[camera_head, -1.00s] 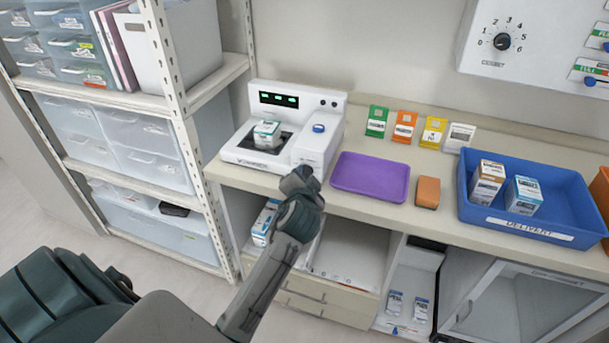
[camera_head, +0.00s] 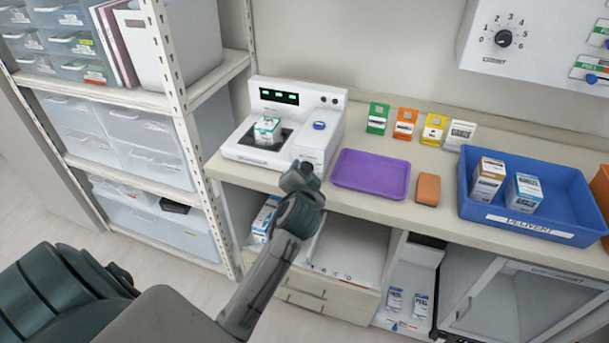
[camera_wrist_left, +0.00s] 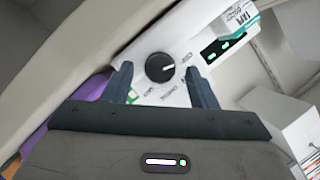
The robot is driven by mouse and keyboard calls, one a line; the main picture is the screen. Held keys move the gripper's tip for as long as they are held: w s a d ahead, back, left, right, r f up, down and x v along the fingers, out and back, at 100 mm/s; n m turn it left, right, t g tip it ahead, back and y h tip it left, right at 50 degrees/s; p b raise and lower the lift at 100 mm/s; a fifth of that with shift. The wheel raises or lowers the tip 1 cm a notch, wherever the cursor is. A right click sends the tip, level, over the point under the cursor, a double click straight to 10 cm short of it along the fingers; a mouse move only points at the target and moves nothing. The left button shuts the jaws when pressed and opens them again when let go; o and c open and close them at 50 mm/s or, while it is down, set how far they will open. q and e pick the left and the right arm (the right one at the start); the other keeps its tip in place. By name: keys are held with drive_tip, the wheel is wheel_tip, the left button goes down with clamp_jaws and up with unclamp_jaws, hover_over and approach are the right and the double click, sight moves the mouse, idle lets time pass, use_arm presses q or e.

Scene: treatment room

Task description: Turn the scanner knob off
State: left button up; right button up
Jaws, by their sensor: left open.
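The white scanner (camera_head: 318,145) stands on the counter, with green lit digits, a blue button on top and a small box on its dark plate. In the left wrist view its round black knob (camera_wrist_left: 159,67) with a white pointer mark sits on a white face. The pointer aims right in that picture; the small labels around it are unreadable. My left gripper (camera_head: 301,172) is at the scanner's front right corner. In the left wrist view its two fingers (camera_wrist_left: 162,85) are apart, one on each side of the knob; contact is not clear. My right gripper is out of view.
A purple tray (camera_head: 343,181) and an orange block (camera_head: 428,189) lie right of the scanner. A blue bin (camera_head: 475,208) with boxes stands farther right. Several coloured cards line the wall. A wall panel (camera_head: 548,62) has a numbered dial. A shelf rack (camera_head: 190,150) stands left.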

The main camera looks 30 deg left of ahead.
use_arm(q)
drive_tip(key=b+v, duration=0.1)
drive_tip(key=v, duration=0.9)
drive_tip(key=shift+s+b, duration=0.3)
drive_tip(key=shift+d, duration=0.1)
